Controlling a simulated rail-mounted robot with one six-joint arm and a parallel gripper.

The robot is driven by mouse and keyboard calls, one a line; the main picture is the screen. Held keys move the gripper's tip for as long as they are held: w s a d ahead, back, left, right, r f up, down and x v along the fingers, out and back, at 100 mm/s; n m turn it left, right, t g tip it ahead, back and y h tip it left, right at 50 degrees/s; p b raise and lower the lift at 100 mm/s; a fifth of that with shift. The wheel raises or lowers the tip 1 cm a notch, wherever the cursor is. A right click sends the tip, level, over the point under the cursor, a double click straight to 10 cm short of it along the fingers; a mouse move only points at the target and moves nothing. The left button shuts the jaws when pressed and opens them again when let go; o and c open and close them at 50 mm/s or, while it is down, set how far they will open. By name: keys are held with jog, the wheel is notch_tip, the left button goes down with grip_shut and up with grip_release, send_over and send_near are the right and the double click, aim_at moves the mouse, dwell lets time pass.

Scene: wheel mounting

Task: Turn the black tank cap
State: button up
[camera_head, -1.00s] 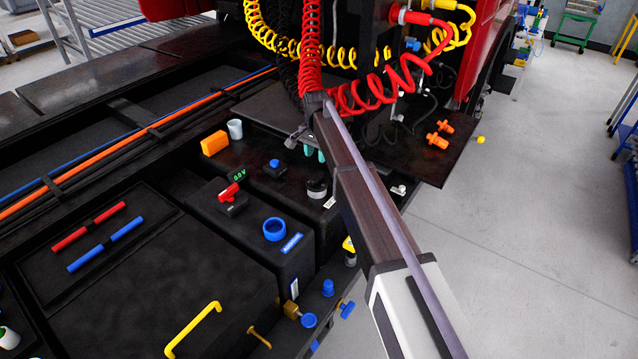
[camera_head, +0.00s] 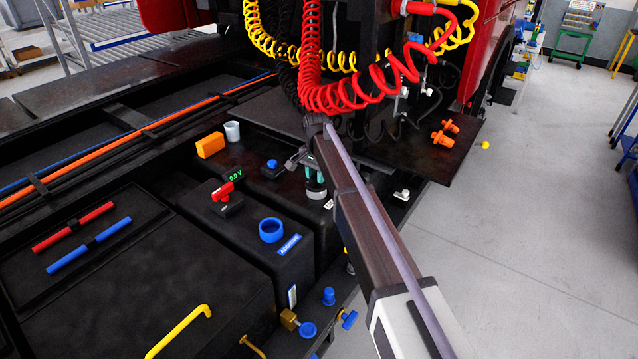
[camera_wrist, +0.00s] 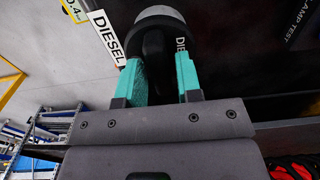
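The black tank cap (camera_wrist: 154,42) has a raised black grip and a light grey ring around it, seen at the top of the wrist view. In the head view only part of the cap with its pale ring (camera_head: 316,194) shows, just below my fingertips. My gripper (camera_wrist: 158,62) has two teal fingers, spread apart, one on each side of the cap's raised grip. A narrow dark gap seems to show between grip and fingers; contact cannot be made out. In the head view my gripper (camera_head: 314,174) points down at the cap, partly hidden by my arm.
A DIESEL label (camera_wrist: 106,37) lies beside the cap. A blue ring-shaped cap (camera_head: 271,230) with an ADDITIVE label, a red-handled switch (camera_head: 222,192) and an orange block (camera_head: 210,145) stand left of it. Coiled red hoses (camera_head: 345,95) hang close above my wrist.

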grip_shut()
dwell(0.3)
jog(key=m, duration=1)
jog(key=shift+o, duration=1.7)
grip_release()
notch_tip(320, 180, up, 11)
jog(key=p, duration=1)
jog(key=shift+p, duration=0.4)
jog(key=shift+f, duration=0.1)
